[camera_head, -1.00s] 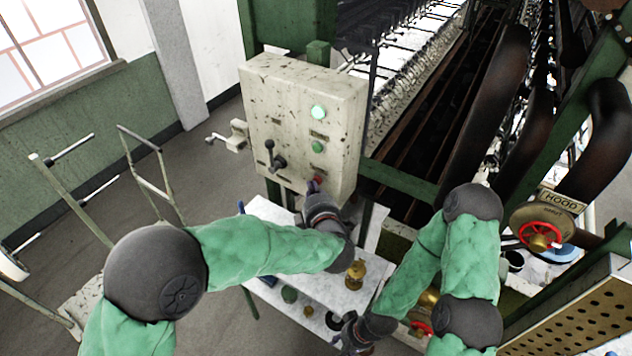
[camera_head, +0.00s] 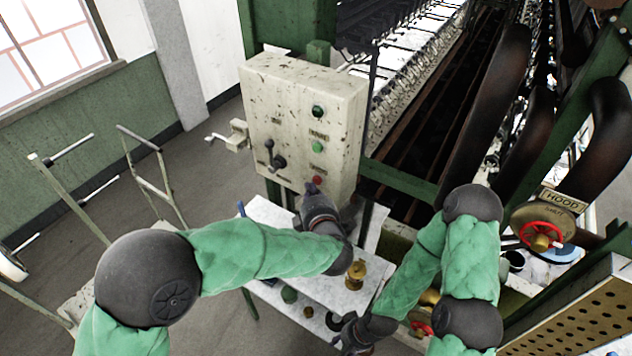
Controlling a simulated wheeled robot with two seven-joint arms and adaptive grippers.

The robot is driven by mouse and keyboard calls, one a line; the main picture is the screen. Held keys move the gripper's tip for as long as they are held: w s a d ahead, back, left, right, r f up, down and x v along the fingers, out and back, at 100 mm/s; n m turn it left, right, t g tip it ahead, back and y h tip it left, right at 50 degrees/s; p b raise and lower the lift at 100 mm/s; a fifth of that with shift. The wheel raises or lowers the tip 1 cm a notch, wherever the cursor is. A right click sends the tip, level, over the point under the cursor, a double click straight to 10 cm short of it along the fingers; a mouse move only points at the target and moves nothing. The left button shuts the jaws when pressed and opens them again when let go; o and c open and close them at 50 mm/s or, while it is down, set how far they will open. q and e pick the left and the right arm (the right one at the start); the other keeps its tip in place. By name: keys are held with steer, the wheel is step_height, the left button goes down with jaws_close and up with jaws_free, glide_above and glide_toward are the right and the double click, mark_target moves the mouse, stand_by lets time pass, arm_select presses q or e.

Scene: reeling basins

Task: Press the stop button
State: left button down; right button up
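The control box (camera_head: 290,110) is a worn cream panel on the machine's green frame. On its right side are a dark green lamp (camera_head: 319,111), a green button (camera_head: 318,146) and a red button (camera_head: 317,181) low down. A black lever (camera_head: 274,158) is at its lower left. My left gripper (camera_head: 311,187) is just below and left of the red button; its fingertips look close together, with a small gap from the button. My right gripper (camera_head: 350,345) is low, over the white table's front area; its fingers are too small and dark to read.
A white marble table (camera_head: 345,292) below the box holds a brass piece (camera_head: 356,273) and small jars. A red valve wheel (camera_head: 540,236) and a HOOD sign (camera_head: 562,200) are at right. Metal rail frames (camera_head: 150,175) stand on the floor at left.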

arm_select(q)
steer(key=shift+s+a, duration=0.15)
steer(key=shift+s, duration=0.1)
steer(key=shift+s+a, duration=0.75)
steer(key=shift+s, duration=0.3)
steer(key=shift+s+a, duration=0.75)
steer(key=shift+s, duration=0.25)
